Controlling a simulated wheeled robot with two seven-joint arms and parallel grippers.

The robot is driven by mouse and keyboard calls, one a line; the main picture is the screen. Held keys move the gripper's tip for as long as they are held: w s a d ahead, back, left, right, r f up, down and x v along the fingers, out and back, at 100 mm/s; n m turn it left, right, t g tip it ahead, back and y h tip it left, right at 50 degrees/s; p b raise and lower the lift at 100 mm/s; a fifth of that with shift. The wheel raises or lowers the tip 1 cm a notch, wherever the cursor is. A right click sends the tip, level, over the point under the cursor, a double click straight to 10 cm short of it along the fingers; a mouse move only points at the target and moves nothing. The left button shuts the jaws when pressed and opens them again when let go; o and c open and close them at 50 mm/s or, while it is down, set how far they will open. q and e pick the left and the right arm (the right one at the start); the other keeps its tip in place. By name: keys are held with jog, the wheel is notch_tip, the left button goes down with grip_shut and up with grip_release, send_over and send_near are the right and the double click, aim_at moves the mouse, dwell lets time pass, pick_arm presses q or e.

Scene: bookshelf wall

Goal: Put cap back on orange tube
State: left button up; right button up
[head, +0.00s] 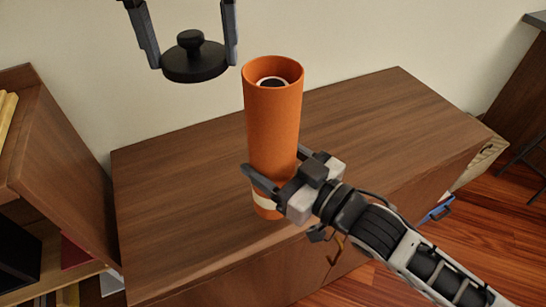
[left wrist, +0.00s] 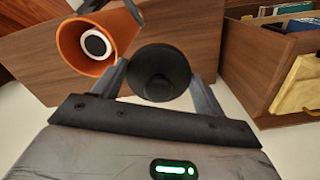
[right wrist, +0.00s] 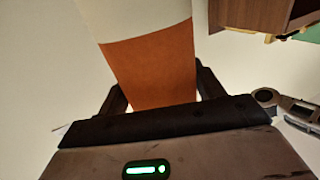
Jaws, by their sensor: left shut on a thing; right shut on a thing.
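The orange tube (head: 272,125) is upright over the wooden cabinet top in the head view, its open mouth facing up. Inside it a white ring with a dark centre shows. A pale band circles its lower part. My right gripper (head: 273,162) is shut on the tube's lower part; the tube (right wrist: 155,70) also shows between its fingers in the right wrist view. I cannot tell whether the base touches the cabinet. My left gripper (head: 192,62) is shut on the round black cap (head: 194,66), knob up, left of the mouth and apart from it. The cap (left wrist: 158,72) also shows in the left wrist view.
The cabinet top (head: 370,115) is bare around the tube. A wooden bookshelf (head: 55,150) stands at the left, with books in it. A pale wall is behind. Beyond the cabinet's right end lie a wooden box (head: 483,160) and the red-brown floor (head: 500,230).

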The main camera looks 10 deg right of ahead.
pick_arm(q)
jog(key=s+d+r+m, duration=0.1)
jog(key=d+r, duration=0.5)
jog(key=d, duration=0.3)
jog(key=shift+s+r, duration=0.25)
jog(key=shift+s, duration=0.1)
jog(key=shift+f, duration=2)
jog(key=shift+s, duration=0.1)
jog(key=shift+f, duration=0.85)
jog(key=shift+f, duration=0.6)
jog(key=o, duration=1)
jog(key=shift+o, duration=0.2)
